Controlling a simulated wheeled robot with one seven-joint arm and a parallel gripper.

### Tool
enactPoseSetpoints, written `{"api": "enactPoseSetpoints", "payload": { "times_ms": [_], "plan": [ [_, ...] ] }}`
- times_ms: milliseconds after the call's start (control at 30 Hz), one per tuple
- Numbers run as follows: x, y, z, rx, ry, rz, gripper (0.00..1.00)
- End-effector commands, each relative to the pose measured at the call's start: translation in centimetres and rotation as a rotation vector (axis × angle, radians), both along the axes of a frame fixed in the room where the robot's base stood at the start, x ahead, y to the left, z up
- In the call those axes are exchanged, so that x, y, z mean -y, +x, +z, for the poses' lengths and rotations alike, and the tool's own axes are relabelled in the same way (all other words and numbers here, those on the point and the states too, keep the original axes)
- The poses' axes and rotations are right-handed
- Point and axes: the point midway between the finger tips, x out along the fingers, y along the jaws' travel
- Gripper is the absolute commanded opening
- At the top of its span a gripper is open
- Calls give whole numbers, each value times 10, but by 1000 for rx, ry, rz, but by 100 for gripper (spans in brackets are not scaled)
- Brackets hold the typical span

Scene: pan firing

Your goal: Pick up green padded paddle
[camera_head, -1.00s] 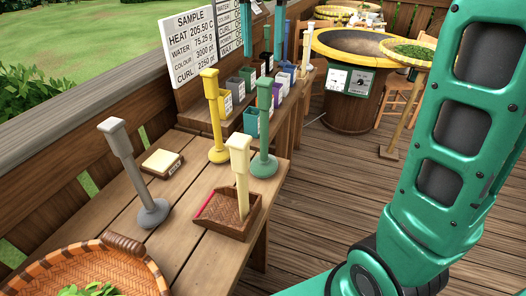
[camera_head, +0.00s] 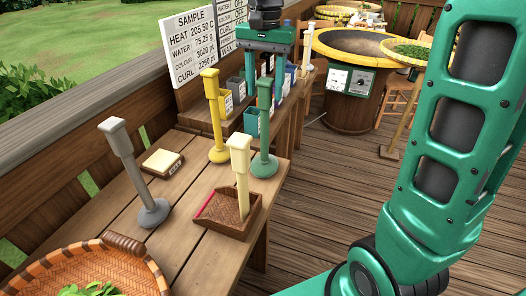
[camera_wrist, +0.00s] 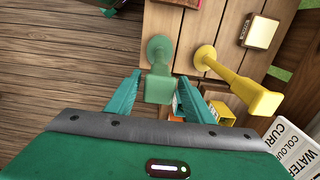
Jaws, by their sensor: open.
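The green padded paddle (camera_head: 265,122) stands upright on its round foot on the wooden bench, behind the cream paddle. In the wrist view, the green paddle (camera_wrist: 159,88) shows its square head between my two fingers, with its foot beyond the fingertips. My gripper (camera_head: 264,72) is above and around the paddle's top, pointing down. In the wrist view, my gripper (camera_wrist: 160,77) is open, with a gap beside the head on each side.
A yellow paddle (camera_head: 214,115) stands close left of the green one. A cream paddle (camera_head: 242,175) stands in a brown scoop (camera_head: 218,217) in front. A grey paddle (camera_head: 137,172) is further left. Small coloured bins and a sign board (camera_head: 190,45) are behind.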

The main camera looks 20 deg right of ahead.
Motion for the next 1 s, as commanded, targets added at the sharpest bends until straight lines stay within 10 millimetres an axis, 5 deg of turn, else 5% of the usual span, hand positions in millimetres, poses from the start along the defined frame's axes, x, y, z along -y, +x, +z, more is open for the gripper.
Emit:
{"api": "enactPoseSetpoints", "payload": {
  "times_ms": [233,433,1000],
  "plan": [
    [0,0,-2,0,0,0,48],
    [0,0,-2,0,0,0,0],
    [0,1,19,4,0,0,0]
  ]
}}
